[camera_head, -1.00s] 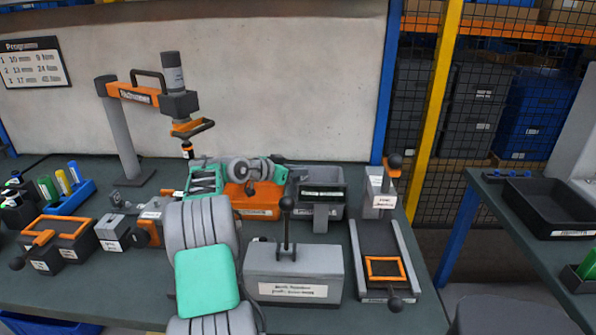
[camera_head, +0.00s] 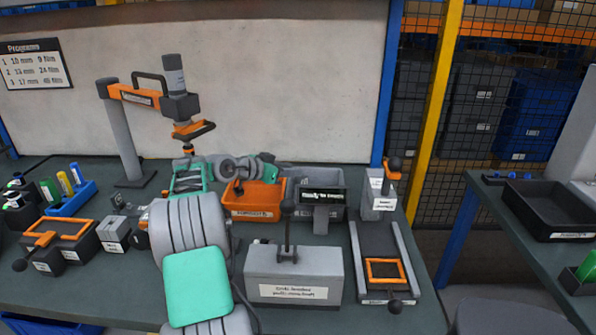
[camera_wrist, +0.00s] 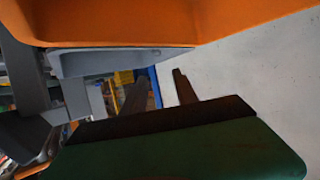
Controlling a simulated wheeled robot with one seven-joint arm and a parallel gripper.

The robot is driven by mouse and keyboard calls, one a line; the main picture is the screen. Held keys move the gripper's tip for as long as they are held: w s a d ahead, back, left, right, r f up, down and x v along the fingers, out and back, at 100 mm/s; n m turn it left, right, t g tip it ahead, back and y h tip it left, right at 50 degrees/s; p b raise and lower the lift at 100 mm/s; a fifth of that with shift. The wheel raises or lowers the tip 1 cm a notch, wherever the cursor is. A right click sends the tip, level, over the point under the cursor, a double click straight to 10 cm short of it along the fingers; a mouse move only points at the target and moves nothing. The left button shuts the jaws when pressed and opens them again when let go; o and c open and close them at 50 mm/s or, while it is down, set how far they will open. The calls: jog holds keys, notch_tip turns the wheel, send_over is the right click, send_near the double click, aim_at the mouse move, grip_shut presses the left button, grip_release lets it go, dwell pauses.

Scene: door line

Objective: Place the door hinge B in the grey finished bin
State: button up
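The grey bin (camera_head: 335,178) stands at the back of the bench in the head view, right of the orange bin (camera_head: 255,197). A dark label plate stands in front of it and hides part of its inside. In the wrist view, my gripper (camera_wrist: 162,78) shows two dark fingers, apart, with nothing visible between them. The orange bin (camera_wrist: 130,20) and a grey bin wall (camera_wrist: 120,62) are close to it there. In the head view my arm reaches behind the orange bin, and its fingers cannot be made out. I cannot make out door hinge B in any view.
A grey labelled box with a lever (camera_head: 293,275) stands at the front middle. A grey slide with an orange frame (camera_head: 385,268) is at the right. An orange-armed press (camera_head: 140,95) stands behind at the left. A second bench holds a black tray (camera_head: 552,208).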

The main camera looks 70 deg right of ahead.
jog(key=v, duration=0.8)
jog(key=w+a+r+n+t+p, duration=0.3)
jog(key=w+a+n+t+p, duration=0.15)
jog(key=w+a, duration=0.6)
jog(key=w+a+n+t+y+p, duration=0.1)
jog(key=w+a+n+t, duration=0.1)
jog(key=w+a+n, duration=0.3)
jog(key=w+a+r+n+t+y+p, duration=0.1)
jog(key=w+a+t+y, duration=0.1)
jog(key=a, duration=0.6)
jog(key=w+a+n+t+y+p, duration=0.1)
jog(key=w+a+n+t, duration=0.1)
jog(key=w+a, duration=0.3)
jog(key=s+a+n+y+p, duration=0.2)
jog(key=s+a+n, duration=0.1)
jog(key=a, duration=0.7)
jog(key=s+a+f+n+y+p, duration=0.1)
jog(key=s+a+n+y, duration=0.2)
jog(key=a, duration=0.8)
jog(key=s+a+f+n+y+p, duration=0.1)
jog(key=s+a+n, duration=0.3)
jog(key=a, duration=0.6)
jog(key=shift+s+a+f+n+y+p, duration=0.2)
jog(key=shift+s+a+n+y+p, duration=0.15)
jog(key=shift+n+y+p, duration=0.4)
